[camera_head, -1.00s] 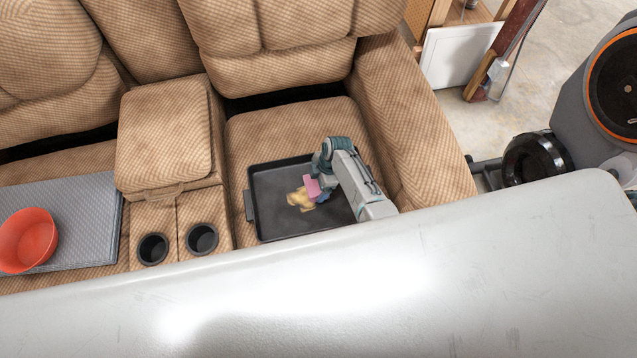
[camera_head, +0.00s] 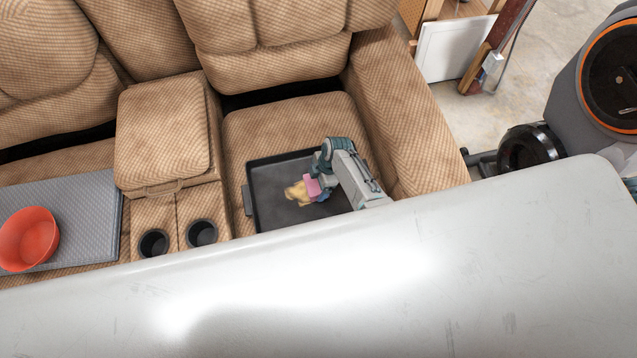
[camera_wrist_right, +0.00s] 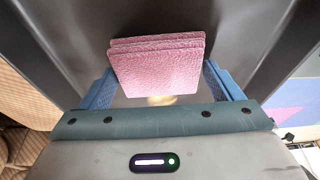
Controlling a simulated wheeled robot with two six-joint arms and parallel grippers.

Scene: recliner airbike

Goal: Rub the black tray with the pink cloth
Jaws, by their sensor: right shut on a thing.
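The black tray (camera_head: 272,215) lies on the right seat of the recliner sofa, with a yellowish smear (camera_head: 296,194) on its floor. My right gripper (camera_head: 317,186) is over the middle of the tray, shut on the folded pink cloth (camera_head: 311,187). In the right wrist view the pink cloth (camera_wrist_right: 157,68) sits between the two blue fingers, with the dark tray (camera_wrist_right: 235,35) around it. The cloth is at the right edge of the smear; whether it touches the tray floor I cannot tell. My left gripper is not in view.
The sofa armrest (camera_head: 405,125) rises right of the tray. A console with two cup holders (camera_head: 202,232) is to its left. A red bowl (camera_head: 28,238) stands on a grey mat (camera_head: 88,222) at the far left. A large pale surface (camera_head: 400,285) fills the foreground.

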